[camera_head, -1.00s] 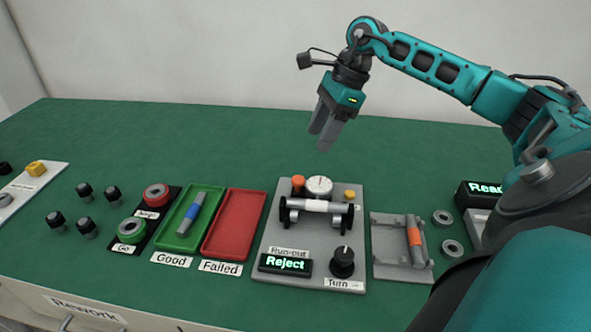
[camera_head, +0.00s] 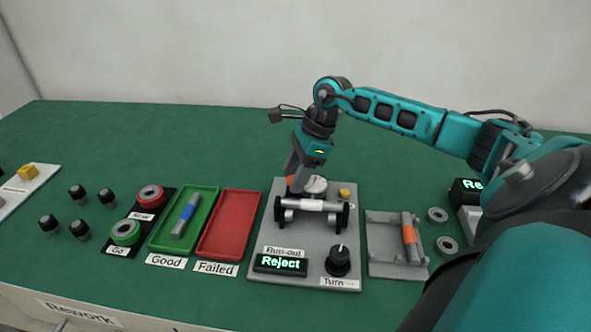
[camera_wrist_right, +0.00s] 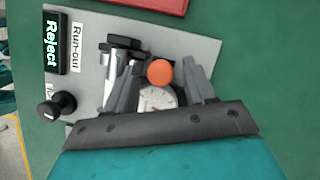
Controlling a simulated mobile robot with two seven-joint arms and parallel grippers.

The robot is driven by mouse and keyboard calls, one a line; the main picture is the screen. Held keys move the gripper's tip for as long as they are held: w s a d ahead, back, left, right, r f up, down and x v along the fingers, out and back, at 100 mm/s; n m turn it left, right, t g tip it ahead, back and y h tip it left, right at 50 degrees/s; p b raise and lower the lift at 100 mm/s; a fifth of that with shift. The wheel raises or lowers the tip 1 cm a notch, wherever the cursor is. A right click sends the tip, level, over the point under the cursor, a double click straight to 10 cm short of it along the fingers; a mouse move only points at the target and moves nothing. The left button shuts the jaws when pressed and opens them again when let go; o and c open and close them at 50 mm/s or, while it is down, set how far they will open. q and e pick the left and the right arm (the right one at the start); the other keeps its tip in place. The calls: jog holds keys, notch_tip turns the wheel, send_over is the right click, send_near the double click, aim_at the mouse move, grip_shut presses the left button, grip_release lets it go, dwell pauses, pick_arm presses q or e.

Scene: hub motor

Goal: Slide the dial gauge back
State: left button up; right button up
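The dial gauge (camera_head: 316,184) has a round white face and an orange knob (camera_head: 290,181). It stands behind the shaft rests on the grey run-out plate (camera_head: 263,228). My right gripper (camera_head: 297,184) is lowered at the gauge and partly covers it. In the right wrist view the orange knob (camera_wrist_right: 160,73) lies between two separated fingers, with visible space around it, and the gauge face (camera_wrist_right: 157,98) shows close to the palm. A silver shaft with a white band (camera_head: 303,204) lies across the black rests in front of the gauge. My left gripper is out of view.
The plate's display (camera_head: 280,264) reads Reject; a black knob (camera_head: 339,260) stands beside it. A red tray (camera_head: 229,225) is empty. A green tray (camera_head: 165,238) holds a blue-banded shaft. A grey holder (camera_head: 381,252) has an orange-banded shaft. The table behind is clear.

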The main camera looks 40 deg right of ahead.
grip_shut()
dwell(0.4)
jog(key=shift+w+d+b, duration=0.7)
jog(key=shift+w+d, duration=0.3)
jog(key=shift+d, duration=0.2)
jog(key=shift+w+d+r, duration=0.1)
jog(key=shift+d+r, duration=0.05)
jog(key=shift+d, duration=0.05)
jog(key=shift+c, duration=0.8)
grip_release()
jog(key=shift+o, duration=1.1)
